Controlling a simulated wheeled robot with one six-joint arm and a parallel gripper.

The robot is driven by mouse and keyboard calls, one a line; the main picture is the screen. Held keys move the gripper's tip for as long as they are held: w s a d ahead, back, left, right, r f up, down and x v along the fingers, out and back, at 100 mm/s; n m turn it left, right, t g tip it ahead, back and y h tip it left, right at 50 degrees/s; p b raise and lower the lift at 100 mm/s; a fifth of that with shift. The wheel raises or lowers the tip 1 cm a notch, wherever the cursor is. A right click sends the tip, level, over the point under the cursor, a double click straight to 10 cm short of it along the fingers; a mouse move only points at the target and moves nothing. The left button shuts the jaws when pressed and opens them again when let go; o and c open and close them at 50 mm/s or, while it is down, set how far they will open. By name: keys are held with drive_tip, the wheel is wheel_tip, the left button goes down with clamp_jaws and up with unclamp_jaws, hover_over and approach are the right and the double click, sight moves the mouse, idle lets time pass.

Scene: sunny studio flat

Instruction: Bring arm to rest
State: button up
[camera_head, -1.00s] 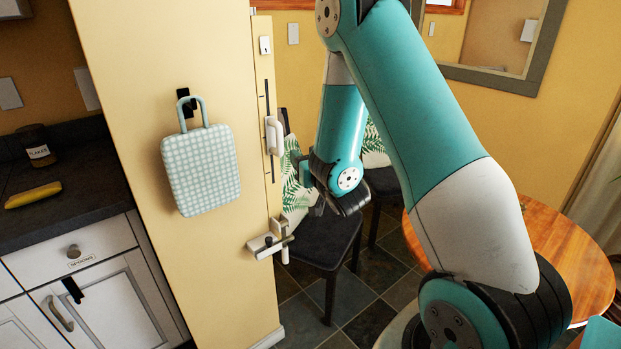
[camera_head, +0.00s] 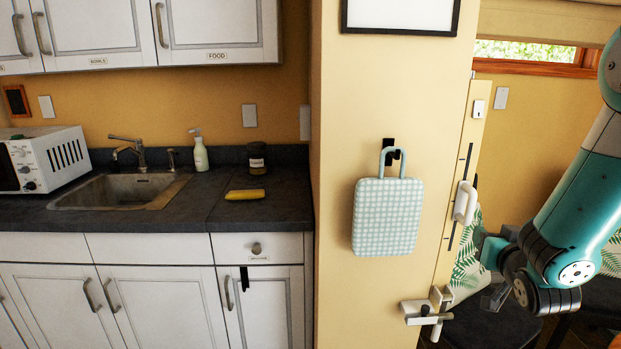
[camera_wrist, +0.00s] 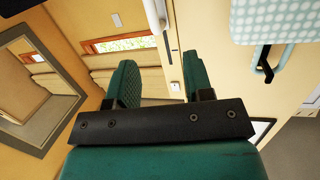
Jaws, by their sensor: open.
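My gripper (camera_wrist: 157,85) shows in the wrist view with its two green fingers apart and nothing between them. In the head view my teal and white arm (camera_head: 585,205) is at the right edge, bent, with my gripper low beside the door-like panel edge and its fingers partly hidden. The gripper is apart from the checked bag (camera_head: 388,217), which hangs on a black hook on the yellow wall to its left. The bag also shows upside down at the top right of the wrist view (camera_wrist: 275,20).
A white handle (camera_head: 465,203) and a latch (camera_head: 428,312) stick out near my gripper. Dark chairs (camera_head: 490,328) stand below it. The kitchen counter (camera_head: 285,205) at left holds a yellow object (camera_head: 245,194), a dark jar (camera_head: 257,158), a soap bottle (camera_head: 200,152) and a microwave (camera_head: 45,158).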

drive_tip(key=s+a+r+n+g+y, duration=0.1)
drive_tip(key=s+a+n+g+y, duration=0.25)
drive_tip(key=a, duration=0.55)
drive_tip(key=s+a+r+m+g+y, duration=0.1)
drive_tip(key=s+a+r+g+y, duration=0.15)
drive_tip(key=s+a+g, duration=0.5)
drive_tip(key=s+a+r+n+g+y, duration=0.1)
drive_tip(key=s+a+n, duration=0.3)
drive_tip(key=s, duration=0.4)
drive_tip(key=s+a+r+n+g, duration=0.2)
drive_tip(key=s+a+n+g, duration=0.2)
drive_tip(key=s, duration=0.5)
drive_tip(key=shift+s+a+y, duration=0.2)
drive_tip(key=shift+a+y, duration=0.1)
drive_tip(key=shift+y, duration=0.1)
